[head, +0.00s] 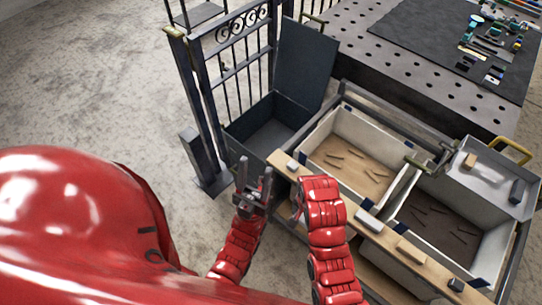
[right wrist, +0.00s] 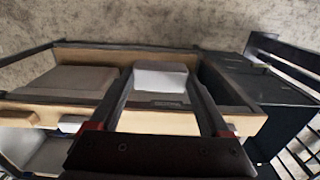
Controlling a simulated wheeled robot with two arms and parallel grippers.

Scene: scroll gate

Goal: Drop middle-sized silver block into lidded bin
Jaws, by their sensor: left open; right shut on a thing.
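My right gripper (right wrist: 160,82) is shut on a silver block (right wrist: 160,76), which sits between its fingertips in the right wrist view. In the head view my right gripper (head: 298,208) is beside the wooden ledge, and its hand hides the held block. The lidded bin (head: 238,127) is a dark box with its lid (head: 305,65) standing open, beyond the left end of the ledge. It also shows at the right of the right wrist view (right wrist: 235,80). My left gripper (head: 253,183) is open and empty, in front of the bin.
The wooden ledge (head: 385,235) carries a small silver block (head: 368,207), a wooden block (head: 411,250) and other small blocks. Behind it are two pale-walled bins holding thin sticks. A metal gate (head: 240,50) stands left of the lidded bin; a perforated workbench (head: 400,60) is behind.

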